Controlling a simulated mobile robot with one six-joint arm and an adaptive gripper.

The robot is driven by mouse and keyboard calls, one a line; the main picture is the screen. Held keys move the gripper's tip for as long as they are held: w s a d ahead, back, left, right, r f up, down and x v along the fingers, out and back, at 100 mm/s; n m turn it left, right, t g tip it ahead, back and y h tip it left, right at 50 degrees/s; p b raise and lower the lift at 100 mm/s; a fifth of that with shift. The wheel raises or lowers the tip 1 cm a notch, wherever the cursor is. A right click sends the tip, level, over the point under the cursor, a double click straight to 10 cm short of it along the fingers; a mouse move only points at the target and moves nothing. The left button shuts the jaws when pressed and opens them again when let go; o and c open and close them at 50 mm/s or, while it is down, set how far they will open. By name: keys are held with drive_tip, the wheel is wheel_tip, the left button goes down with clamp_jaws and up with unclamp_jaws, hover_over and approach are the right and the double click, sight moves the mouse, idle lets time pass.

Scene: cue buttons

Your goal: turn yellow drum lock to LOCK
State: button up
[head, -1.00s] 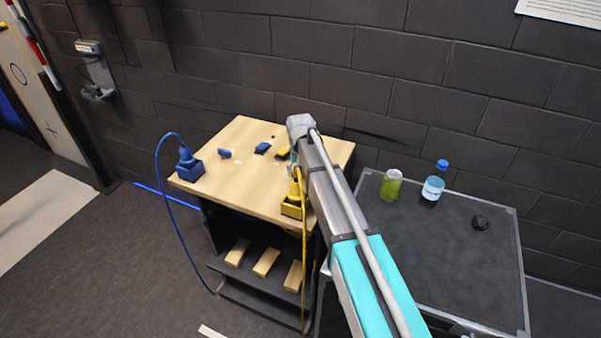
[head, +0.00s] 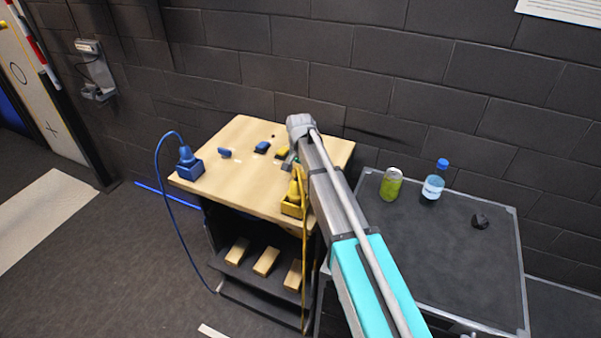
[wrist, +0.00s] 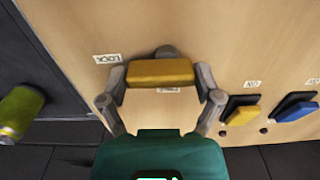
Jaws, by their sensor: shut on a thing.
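The yellow drum lock (wrist: 160,73) shows in the wrist view as a yellow bar lying across the picture, with a grey round part behind it. My gripper (wrist: 161,79) has one finger at each end of the bar and is shut on it. A LOCK label (wrist: 107,58) is on the wooden top to the bar's left. Another label (wrist: 167,90), partly covered by the bar, is just below it. In the head view my arm hides the drum lock; a grey part of my gripper (head: 288,164) shows beside the arm.
A yellow paddle (wrist: 244,115) and a blue paddle (wrist: 296,111) stand to the right in the wrist view. In the head view, a yellow plug (head: 292,203) and a blue plug (head: 190,167) with cables sit on the wooden top (head: 235,185). A can (head: 391,185) and bottle (head: 433,187) stand right.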

drive_tip(key=o, duration=0.9)
drive_tip(key=shift+n, duration=0.3)
